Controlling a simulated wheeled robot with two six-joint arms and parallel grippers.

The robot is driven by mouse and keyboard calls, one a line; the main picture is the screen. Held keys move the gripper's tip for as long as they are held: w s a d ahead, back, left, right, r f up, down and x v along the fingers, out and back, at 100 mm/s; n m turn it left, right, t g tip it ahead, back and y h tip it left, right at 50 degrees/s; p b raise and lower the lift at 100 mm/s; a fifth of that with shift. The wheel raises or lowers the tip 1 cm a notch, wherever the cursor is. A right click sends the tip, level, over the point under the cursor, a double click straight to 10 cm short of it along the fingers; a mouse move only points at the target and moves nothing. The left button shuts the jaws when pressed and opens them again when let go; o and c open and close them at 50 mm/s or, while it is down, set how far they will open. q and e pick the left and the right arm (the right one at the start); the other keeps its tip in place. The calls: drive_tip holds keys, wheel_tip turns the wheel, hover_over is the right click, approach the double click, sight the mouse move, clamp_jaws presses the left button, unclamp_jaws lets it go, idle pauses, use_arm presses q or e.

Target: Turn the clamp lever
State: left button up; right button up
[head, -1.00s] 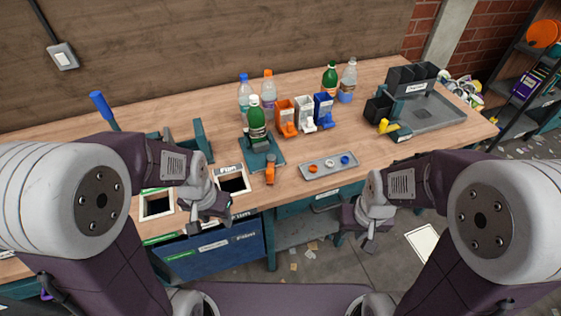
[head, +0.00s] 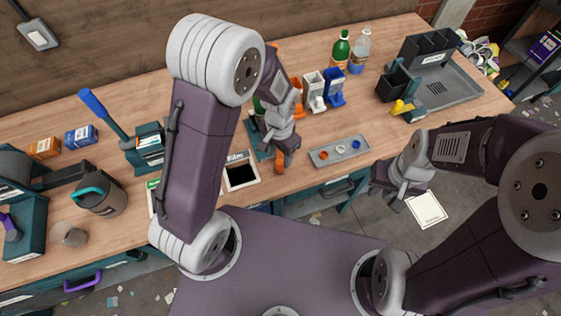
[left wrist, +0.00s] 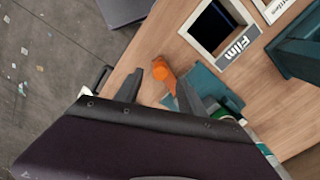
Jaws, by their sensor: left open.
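The orange clamp lever (head: 280,163) sits at the front of the teal clamp base (head: 255,152), near the table's front edge. My left gripper (head: 284,154) is directly above the lever in the head view. In the left wrist view the orange lever (left wrist: 166,77) shows at the open fingers (left wrist: 172,80), with one finger on either side; I cannot tell whether they touch it. The green bottle (head: 258,104) in the clamp is mostly hidden by my left arm. My right gripper (head: 392,197) hangs beyond the table's front edge, away from the lever; its jaws are too small to read.
A hole labelled Film (head: 240,176) lies left of the clamp. A grey tray (head: 340,151) with small caps lies to its right. White (head: 313,90) and blue (head: 333,87) dispensers stand behind. A blue-handled press (head: 105,112) stands at left.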

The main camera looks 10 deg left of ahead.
sight(280, 161)
use_arm(q)
wheel_tip(280, 161, down, 5)
drive_tip(key=shift+w+f, duration=0.1)
drive_tip(key=shift+w, duration=0.05)
drive_tip(key=shift+f, duration=0.4)
clamp_jaws()
idle(1.0)
